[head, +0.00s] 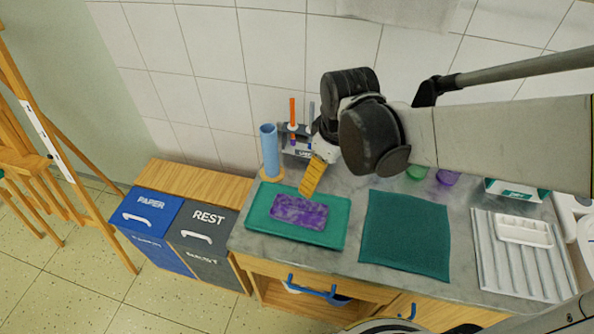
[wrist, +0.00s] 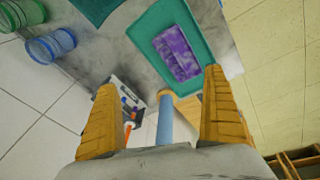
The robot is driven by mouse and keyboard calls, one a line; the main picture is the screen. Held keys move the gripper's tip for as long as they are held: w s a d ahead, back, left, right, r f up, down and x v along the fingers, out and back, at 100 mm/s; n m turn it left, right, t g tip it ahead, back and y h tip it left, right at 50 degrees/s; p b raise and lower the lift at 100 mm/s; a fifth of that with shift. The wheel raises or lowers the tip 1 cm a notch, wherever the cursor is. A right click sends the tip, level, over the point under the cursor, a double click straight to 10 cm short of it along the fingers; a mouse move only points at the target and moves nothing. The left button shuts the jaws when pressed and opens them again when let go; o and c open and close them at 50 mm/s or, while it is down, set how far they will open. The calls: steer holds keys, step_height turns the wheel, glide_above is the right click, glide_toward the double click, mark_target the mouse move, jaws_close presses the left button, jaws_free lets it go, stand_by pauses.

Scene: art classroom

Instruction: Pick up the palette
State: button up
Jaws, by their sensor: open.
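A white tray with several shallow wells, which looks like the palette (head: 523,231), lies on the ribbed drying rack (head: 502,268) at the right end of the counter. It is not in the wrist view. My gripper (head: 311,180) is open and empty, with yellow fingers, above the back of the counter near the green tray. It is well to the left of the palette. In the wrist view the two fingers (wrist: 162,85) stand wide apart with nothing held between them.
A marbled purple block (head: 299,213) lies in the green tray (head: 257,222). A blue cylinder (head: 269,152) and a holder with brushes (head: 297,146) stand near my gripper. A teal mat (head: 405,235) lies between tray and rack; cups (head: 447,177) stand behind it.

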steer(key=w+a+f+n+g, duration=0.2)
steer(key=a+f+n, duration=0.25)
steer(key=f, duration=0.25)
steer(key=b, duration=0.1)
glide_above(299, 212)
steer(key=f, duration=0.6)
steer(key=shift+w+d+f, duration=0.1)
steer(key=shift+d+f, duration=0.15)
steer(key=shift+d, duration=0.05)
steer(key=f+b, duration=0.1)
steer(key=f, duration=0.1)
steer(key=f+b, duration=0.1)
steer(key=f, duration=0.2)
steer(key=shift+a+f+b, duration=0.3)
steer(key=shift+b, duration=0.1)
steer(key=c, duration=1.3)
steer(key=shift+s+r, duration=0.1)
steer(key=shift+s, duration=0.1)
steer(key=shift+r, duration=0.1)
